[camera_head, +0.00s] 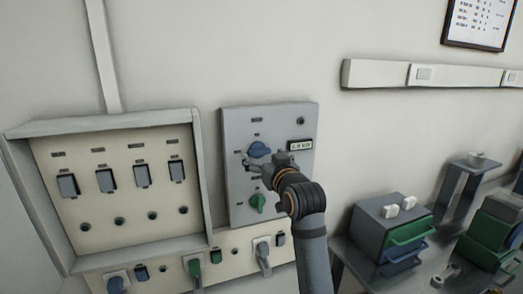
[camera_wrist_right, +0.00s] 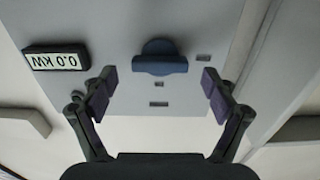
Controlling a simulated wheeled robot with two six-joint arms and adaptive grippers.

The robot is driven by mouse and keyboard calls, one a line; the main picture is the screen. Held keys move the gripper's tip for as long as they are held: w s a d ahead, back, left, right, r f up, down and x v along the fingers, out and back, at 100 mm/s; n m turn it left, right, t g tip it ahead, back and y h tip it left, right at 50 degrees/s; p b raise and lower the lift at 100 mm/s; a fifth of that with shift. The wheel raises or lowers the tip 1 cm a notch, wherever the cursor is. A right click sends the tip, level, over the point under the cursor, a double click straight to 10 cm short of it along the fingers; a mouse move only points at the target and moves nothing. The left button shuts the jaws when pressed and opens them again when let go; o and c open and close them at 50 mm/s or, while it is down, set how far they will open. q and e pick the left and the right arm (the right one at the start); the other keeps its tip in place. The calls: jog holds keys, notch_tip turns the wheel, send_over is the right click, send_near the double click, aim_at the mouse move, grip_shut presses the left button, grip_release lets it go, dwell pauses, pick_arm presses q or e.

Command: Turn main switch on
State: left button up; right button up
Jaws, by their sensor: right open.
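A grey wall panel (camera_head: 285,117) carries a blue rotary knob (camera_head: 258,149) above a green rotary knob (camera_head: 258,203). No readable label tells which is the main switch. My right gripper (camera_head: 252,164) is at the panel, just below the blue knob in the head view. In the wrist view, which looks upside down, the blue knob (camera_wrist_right: 160,58) lies beyond and between the spread fingers (camera_wrist_right: 158,88). The fingers are open and do not appear to touch it. My right arm hides part of the panel's lower right. My left gripper is not in view.
A small display (camera_wrist_right: 56,60) on the panel reads 0.0 kW. A framed board (camera_head: 115,215) with several dark switches is to the left. Below runs a strip with plugs (camera_head: 262,254). A bench with grey, green and blue boxes (camera_head: 385,235) stands at right.

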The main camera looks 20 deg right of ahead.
jog(key=shift+w, duration=1.1)
jog(key=c, duration=1.2)
jog(key=shift+o, duration=0.2)
